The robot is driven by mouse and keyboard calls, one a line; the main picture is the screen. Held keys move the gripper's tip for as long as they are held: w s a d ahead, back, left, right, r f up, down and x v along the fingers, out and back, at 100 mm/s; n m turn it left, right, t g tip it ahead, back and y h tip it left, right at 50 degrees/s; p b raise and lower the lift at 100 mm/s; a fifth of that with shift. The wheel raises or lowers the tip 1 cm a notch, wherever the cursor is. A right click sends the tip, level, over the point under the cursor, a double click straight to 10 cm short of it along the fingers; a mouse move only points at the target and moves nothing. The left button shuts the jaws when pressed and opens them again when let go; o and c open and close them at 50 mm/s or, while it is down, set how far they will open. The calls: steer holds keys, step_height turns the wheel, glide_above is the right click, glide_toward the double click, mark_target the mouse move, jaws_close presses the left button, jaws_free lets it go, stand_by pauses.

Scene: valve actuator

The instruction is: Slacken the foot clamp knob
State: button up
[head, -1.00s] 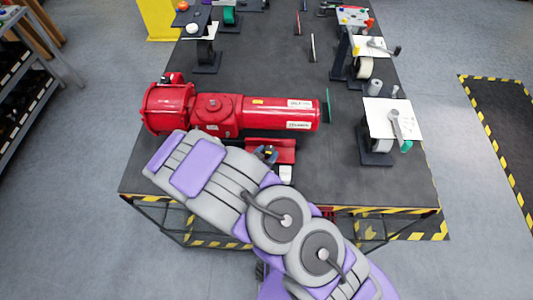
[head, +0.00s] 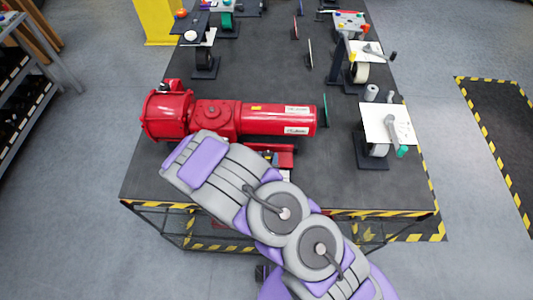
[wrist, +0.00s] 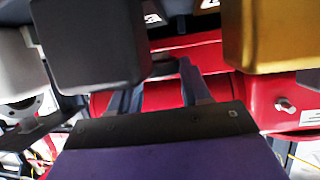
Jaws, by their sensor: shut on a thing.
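The red valve actuator (head: 235,118) lies across the table in the head view, with a red foot bracket (head: 275,156) on its near side. My purple and grey arm covers part of the bracket and most of my gripper. In the wrist view my gripper (wrist: 158,78) shows two dark fingers reaching toward the red actuator body (wrist: 270,100). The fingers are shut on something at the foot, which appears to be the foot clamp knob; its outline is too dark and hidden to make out.
In the wrist view a black block (wrist: 92,42) and a gold block (wrist: 272,35) stand close on either side of the fingers. A caster stand with a white plate (head: 388,124) is at the table's right. The table's front left corner is clear.

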steer(key=n+y+p, duration=0.1)
steer(key=p, duration=0.1)
steer(key=shift+d+r+y+p, duration=0.1)
steer(key=shift+r+y+p, duration=0.05)
steer(key=shift+y+p, duration=0.2)
steer(key=n+y+p, duration=0.2)
steer(key=p, duration=0.1)
steer(key=shift+s+d, duration=0.1)
steer(key=shift+d, duration=0.2)
steer(key=shift+d+n+g+y+p, duration=0.1)
steer(key=shift+n+g+y+p, duration=0.2)
steer(key=shift+n+y+p, duration=0.65)
steer(key=shift+d+f+n+g+y, duration=0.1)
steer(key=shift+f+n+g+y, duration=0.05)
steer(key=shift+n+y, duration=0.4)
steer(key=shift+f+n+g+y, duration=0.15)
steer(key=shift+n+y, duration=0.15)
steer(key=shift+y, duration=0.35)
steer(key=shift+n+g, duration=0.3)
steer(key=shift+n, duration=0.1)
steer(key=o, duration=0.8)
steer(key=shift+c, duration=0.2)
steer(key=shift+r, duration=0.1)
